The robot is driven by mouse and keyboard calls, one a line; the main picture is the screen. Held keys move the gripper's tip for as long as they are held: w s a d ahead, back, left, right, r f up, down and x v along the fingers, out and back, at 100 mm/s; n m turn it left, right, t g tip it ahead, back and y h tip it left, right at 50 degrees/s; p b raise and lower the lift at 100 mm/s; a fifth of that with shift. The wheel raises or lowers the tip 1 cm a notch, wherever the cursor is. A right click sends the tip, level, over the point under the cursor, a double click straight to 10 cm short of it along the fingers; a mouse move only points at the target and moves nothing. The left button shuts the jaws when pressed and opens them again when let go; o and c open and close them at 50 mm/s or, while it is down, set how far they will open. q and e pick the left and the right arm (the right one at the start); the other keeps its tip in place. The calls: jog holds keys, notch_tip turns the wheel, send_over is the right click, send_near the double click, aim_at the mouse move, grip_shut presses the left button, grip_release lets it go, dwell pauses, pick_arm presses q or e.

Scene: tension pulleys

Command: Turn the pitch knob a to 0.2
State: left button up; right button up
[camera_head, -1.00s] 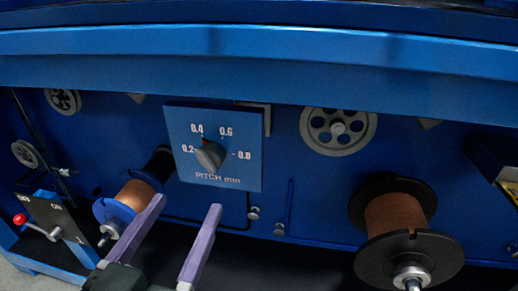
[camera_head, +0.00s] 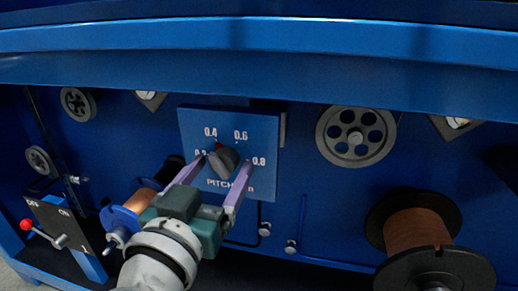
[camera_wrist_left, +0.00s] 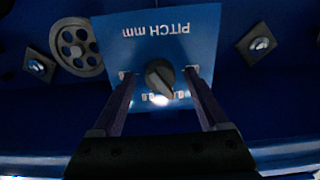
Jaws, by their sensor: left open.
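The pitch knob (camera_head: 225,161) is a dark grey knob with a red pointer mark on a blue panel (camera_head: 262,130) labelled PITCH mm. The red mark points up, close to 0.4. My left gripper (camera_head: 224,163) is open, with one purple finger on each side of the knob. The left finger covers part of the 0.2 label, and the right finger is near 0.8. In the left wrist view the panel appears upside down, with the knob (camera_wrist_left: 159,76) between the open fingertips (camera_wrist_left: 159,73). I cannot tell whether the fingers touch it. My right gripper is not in view.
A copper-wound spool (camera_head: 417,231) stands at the right and a smaller one (camera_head: 139,200) beside my left arm. A spoked pulley (camera_head: 355,136) is right of the panel. A switch box with a red-tipped lever (camera_head: 43,232) is at the lower left.

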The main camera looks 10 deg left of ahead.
pick_arm(q)
grip_shut()
dwell(0.4)
jog(key=shift+n, duration=1.1)
jog(key=n, duration=0.3)
jog(key=shift+p, duration=0.35)
jog(key=n, duration=0.6)
jog(key=shift+n, duration=0.5)
grip_release()
jog(key=shift+s, duration=0.15)
